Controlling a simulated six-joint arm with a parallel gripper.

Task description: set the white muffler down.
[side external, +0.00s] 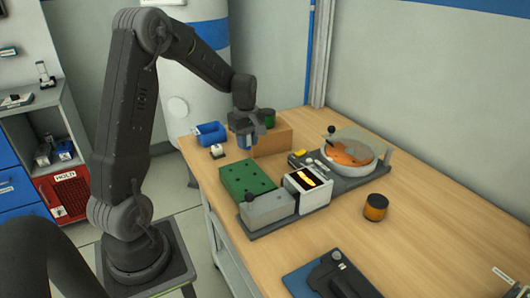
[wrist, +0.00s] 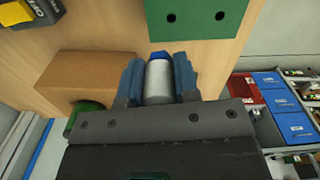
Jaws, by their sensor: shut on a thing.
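The white muffler (wrist: 158,82) is a pale grey-white cylinder with a blue end, seen in the wrist view between two blue-grey fingers. My gripper (wrist: 159,72) is shut on its sides. In the side view my gripper (side external: 246,136) points down near the left end of the cardboard box, behind the green block. Only a bit of blue shows at the fingers there; the muffler's white body is hard to make out. It appears held above the wooden table (side external: 425,240); the exact gap cannot be told.
A green block with holes (side external: 247,179), a white unit (side external: 308,188) and an orange round dish (side external: 349,150) are in front. An amber jar (side external: 376,207) stands right.

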